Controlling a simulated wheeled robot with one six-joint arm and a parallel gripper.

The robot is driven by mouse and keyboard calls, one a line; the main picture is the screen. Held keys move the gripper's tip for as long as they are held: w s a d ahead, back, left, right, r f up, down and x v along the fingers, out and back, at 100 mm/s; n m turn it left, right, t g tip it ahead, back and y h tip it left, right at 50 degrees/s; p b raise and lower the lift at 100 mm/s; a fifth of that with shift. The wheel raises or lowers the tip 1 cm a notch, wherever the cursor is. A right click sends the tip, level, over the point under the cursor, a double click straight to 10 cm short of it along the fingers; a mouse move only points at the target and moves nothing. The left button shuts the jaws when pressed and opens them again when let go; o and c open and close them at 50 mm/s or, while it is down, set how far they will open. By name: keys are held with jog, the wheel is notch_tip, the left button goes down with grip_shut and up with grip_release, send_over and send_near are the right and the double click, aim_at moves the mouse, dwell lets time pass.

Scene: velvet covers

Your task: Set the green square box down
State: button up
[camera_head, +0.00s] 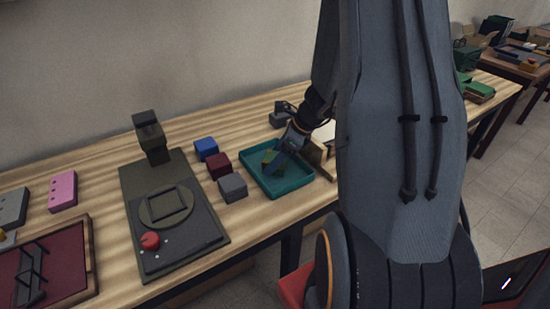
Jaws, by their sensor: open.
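A teal tray (291,185) lies on the wooden table, right of the small boxes. An olive-green object (267,157) shows inside the tray, partly hidden by my gripper; it looks like the green square box. My gripper (276,157) reaches down over the tray at this object. Its jaws are open, and the fingertips are small in this view. I cannot tell whether they touch the object.
Blue (206,148), dark red (218,165) and grey (233,187) boxes stand left of the tray. A dark green device with a red knob (150,240) lies further left. A pink block (63,191) and a red-lined tray (62,288) are at far left.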

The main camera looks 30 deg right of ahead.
jog(key=v, duration=1.2)
jog(key=s+a+n+g+h, duration=0.1)
jog(key=s+a+n+h, duration=0.1)
jog(key=s+a+n, duration=0.3)
jog(key=s+a+n+g+h, duration=0.2)
jog(key=s+a+n, duration=0.4)
jog(key=a+n, duration=0.8)
jog(key=shift+a+n+b, duration=0.25)
jog(key=shift+n+b, duration=0.15)
jog(key=shift+n, duration=3.6)
jog(key=shift+s, duration=0.1)
